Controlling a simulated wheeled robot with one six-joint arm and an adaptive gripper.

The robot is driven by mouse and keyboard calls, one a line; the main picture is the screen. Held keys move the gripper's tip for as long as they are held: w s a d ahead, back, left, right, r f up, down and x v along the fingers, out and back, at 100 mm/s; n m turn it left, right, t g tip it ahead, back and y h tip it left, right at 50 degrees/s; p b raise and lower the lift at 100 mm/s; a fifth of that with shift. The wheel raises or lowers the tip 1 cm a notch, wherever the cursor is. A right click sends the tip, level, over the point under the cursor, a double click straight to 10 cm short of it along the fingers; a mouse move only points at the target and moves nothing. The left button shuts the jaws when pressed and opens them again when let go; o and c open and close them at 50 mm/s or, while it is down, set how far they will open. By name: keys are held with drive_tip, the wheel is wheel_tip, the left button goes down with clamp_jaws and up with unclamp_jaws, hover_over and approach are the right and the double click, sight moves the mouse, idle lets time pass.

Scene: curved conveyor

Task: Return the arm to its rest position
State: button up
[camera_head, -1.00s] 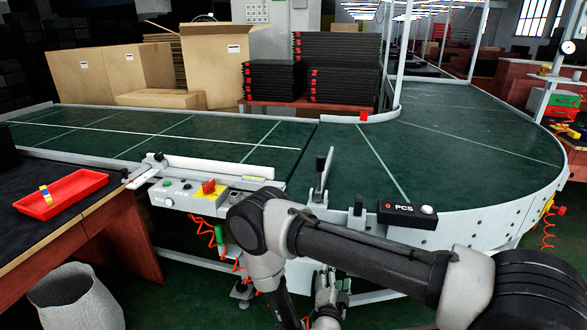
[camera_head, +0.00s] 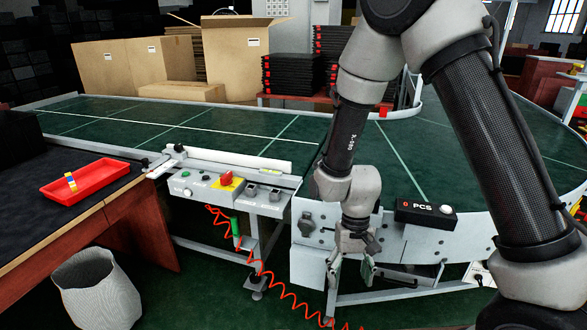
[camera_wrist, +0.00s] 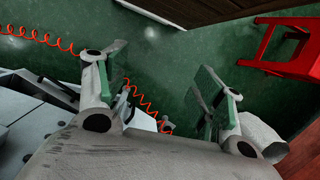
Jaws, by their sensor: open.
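My gripper (camera_head: 351,272) hangs in front of the conveyor's side, below the belt, with its fingers pointing down. My arm rises high on the right of the head view and bends down to the gripper. The curved conveyor (camera_head: 190,118) has a green belt with pale lines and stands behind the arm.
A control panel (camera_head: 212,187) with a red knob sits left of the gripper. A red coiled cord (camera_head: 268,278) hangs below it. A red tray (camera_head: 92,182) with a striped item lies on the left table. A grey bin (camera_head: 97,290) stands on the floor. Cardboard boxes (camera_head: 247,60) stand behind the belt.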

drive_tip(key=s+d+r+t, duration=0.2)
drive_tip(key=d+r, duration=0.5)
drive_tip(key=r, duration=0.4)
drive_tip(key=s+d+r+t, duration=0.2)
drive_tip(key=s+d+r, duration=0.2)
drive_tip(key=d+r, duration=0.4)
drive_tip(key=s+d+r+m+t, duration=0.1)
drive_tip(key=s+d+r+t, duration=0.2)
drive_tip(key=d+r, duration=0.4)
wheel_tip(320, 180, up, 7)
drive_tip(key=shift+s+d+f, duration=0.1)
drive_tip(key=shift+s+d, duration=0.1)
drive_tip(key=shift+s, duration=0.05)
